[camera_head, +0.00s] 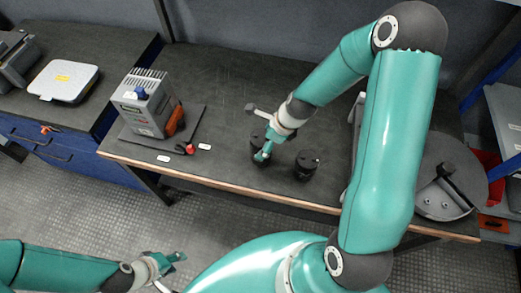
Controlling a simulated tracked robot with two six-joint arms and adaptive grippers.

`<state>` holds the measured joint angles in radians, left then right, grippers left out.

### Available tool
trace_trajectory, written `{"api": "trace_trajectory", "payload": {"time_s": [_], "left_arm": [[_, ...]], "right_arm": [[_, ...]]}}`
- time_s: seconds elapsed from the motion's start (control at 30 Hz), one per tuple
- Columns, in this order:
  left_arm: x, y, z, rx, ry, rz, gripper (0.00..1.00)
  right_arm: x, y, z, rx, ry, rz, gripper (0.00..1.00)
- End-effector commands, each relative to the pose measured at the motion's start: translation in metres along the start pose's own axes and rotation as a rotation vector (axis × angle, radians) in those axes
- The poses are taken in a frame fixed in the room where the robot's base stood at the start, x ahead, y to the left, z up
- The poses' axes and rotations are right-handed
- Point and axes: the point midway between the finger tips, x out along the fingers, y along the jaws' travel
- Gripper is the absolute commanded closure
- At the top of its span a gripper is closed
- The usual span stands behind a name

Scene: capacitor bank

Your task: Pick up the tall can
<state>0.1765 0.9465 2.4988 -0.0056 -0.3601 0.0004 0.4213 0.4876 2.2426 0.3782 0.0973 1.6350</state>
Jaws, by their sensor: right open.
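Two dark cylindrical cans stand upright near the front edge of the workbench. The left can (256,140) is partly hidden behind a finger of my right gripper. The right can (306,167) stands clear, a little to the right and nearer the front edge. I cannot tell for sure which one is the tall can. My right gripper (256,132) is open, its fingers spread wide, with one finger in front of the left can; contact is unclear. My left gripper (168,272) is open and empty over the floor, low in the picture.
A grey device (147,103) stands on a dark mat (190,128) at the bench's left. A small red-and-black item (189,148) lies before it. The bench behind my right gripper is clear.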

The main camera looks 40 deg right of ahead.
Motion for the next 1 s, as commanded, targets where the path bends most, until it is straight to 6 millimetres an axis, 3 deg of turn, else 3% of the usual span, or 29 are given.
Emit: {"api": "trace_trajectory", "payload": {"time_s": [0.03,0.2,0.47,1.0], "left_arm": [[0.011,-0.004,0.0,0.0,0.0,0.0,0.6],[0.021,-0.007,0.0,0.0,0.0,0.0,0.6],[0.019,-0.007,0.0,0.0,0.0,0.0,0.6],[0.02,-0.007,0.0,0.0,0.0,0.0,0.6]], "right_arm": [[0.014,0.002,-0.002,-0.001,0.0,0.001,0.0],[0.033,0.002,-0.002,-0.002,0.0,0.001,0.0],[0.033,0.002,-0.001,0.0,0.0,0.0,0.0],[0.033,0.002,-0.001,0.0,0.001,0.001,0.9]]}}
